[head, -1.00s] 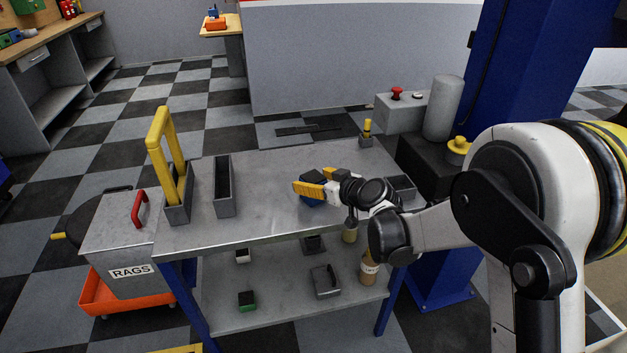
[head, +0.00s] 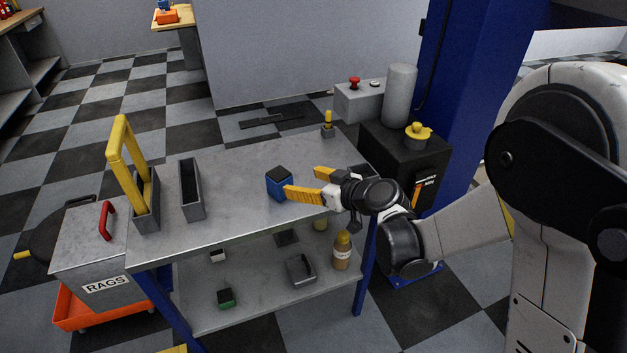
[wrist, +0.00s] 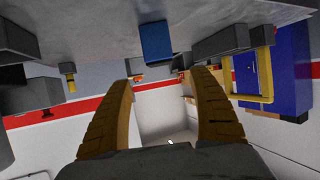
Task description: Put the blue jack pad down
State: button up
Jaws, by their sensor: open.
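The blue jack pad (head: 279,184), a small blue block with a black top, rests on the grey metal top of the cart (head: 240,199), right of its middle. My gripper (head: 302,183) has yellow fingers spread open and empty. In the head view its fingertips are just right of the pad, with the near finger's tip close to the pad's right side; I cannot tell whether they touch. In the wrist view the pad (wrist: 156,42) appears beyond and above the gap between the two open fingers (wrist: 163,82).
The lower shelf holds a bottle (head: 342,250) and small items. The cart top's middle is clear.

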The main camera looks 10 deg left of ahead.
jog(key=shift+s+d+r, duration=0.1)
jog(key=shift+d, duration=0.1)
jog(key=s+d+r+m+h, duration=0.3)
jog(key=s+d+r, duration=0.15)
jog(key=d, duration=0.35)
jog(key=s+d+r+m+h, duration=0.25)
jog(key=s+d, duration=0.25)
jog(key=d, duration=0.3)
jog(key=s+d+m+g+h, duration=0.1)
jog(key=s+d+m+h, duration=0.4)
jog(key=s+d, duration=0.9)
jog(key=shift+s+d+f, duration=0.2)
jog(key=shift+s+d, duration=0.1)
jog(key=shift+d, duration=0.55)
jog(key=shift+r+h, duration=0.15)
jog(key=shift+h, duration=0.1)
